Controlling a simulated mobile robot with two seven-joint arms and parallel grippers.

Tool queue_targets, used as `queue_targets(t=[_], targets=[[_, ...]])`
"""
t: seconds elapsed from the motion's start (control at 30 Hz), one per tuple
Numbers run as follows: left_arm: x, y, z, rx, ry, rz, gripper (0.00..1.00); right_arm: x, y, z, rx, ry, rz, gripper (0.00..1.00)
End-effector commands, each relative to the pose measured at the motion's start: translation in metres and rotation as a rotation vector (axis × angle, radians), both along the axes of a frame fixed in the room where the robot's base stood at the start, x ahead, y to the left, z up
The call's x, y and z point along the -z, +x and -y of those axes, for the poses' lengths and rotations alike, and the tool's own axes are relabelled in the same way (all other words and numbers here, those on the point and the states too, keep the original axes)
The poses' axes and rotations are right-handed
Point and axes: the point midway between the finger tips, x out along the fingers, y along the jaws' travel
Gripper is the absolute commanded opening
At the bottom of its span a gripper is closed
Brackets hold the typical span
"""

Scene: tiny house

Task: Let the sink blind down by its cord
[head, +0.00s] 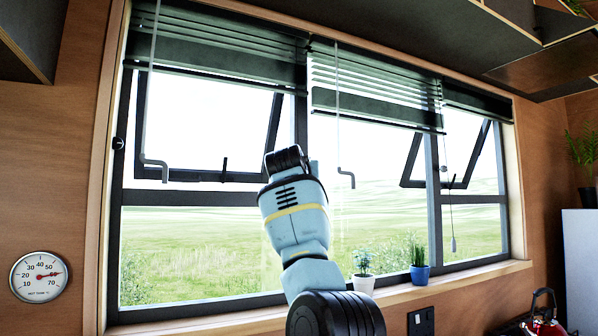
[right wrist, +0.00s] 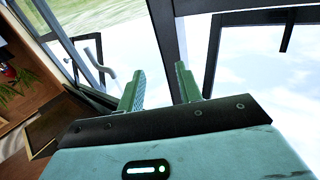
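The dark slatted blind hangs across the top of the window in a left section (head: 220,62), a lower middle section (head: 375,85) and a right section (head: 475,104). A thin cord with a small tassel (head: 453,245) hangs at the right of the window. Two pale rods with bent, crank-like ends hang by the left (head: 153,90) and middle (head: 340,130) sections. One arm stands before the window in the head view and hides its own gripper. In the right wrist view my right gripper (right wrist: 160,85) has its green fingers apart, with no object visible between them. My left gripper is not in view.
A white pot (head: 363,283) and a blue pot (head: 420,274) with plants stand on the window sill (head: 450,283). A red kettle-like object (head: 543,318) is at the lower right. Dark cabinets overhang the window. A round thermometer (head: 39,277) hangs on the left wall.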

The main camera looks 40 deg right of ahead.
Motion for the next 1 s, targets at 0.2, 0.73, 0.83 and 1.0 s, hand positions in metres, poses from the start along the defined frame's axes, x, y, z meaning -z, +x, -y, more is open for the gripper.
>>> queue_targets(t=[0.2, 0.73, 0.83, 1.0], targets=[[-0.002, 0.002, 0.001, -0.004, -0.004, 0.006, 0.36, -0.002, -0.014, -0.016, -0.001, -0.001, 0.006, 0.35], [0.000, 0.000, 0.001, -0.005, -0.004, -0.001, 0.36, -0.004, -0.038, -0.045, -0.001, -0.002, 0.008, 0.35], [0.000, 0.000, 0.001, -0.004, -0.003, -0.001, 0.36, -0.004, -0.038, -0.045, -0.001, -0.002, 0.008, 0.35], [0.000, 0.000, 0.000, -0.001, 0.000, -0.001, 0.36, -0.004, -0.038, -0.045, -0.001, -0.002, 0.008, 0.35]])
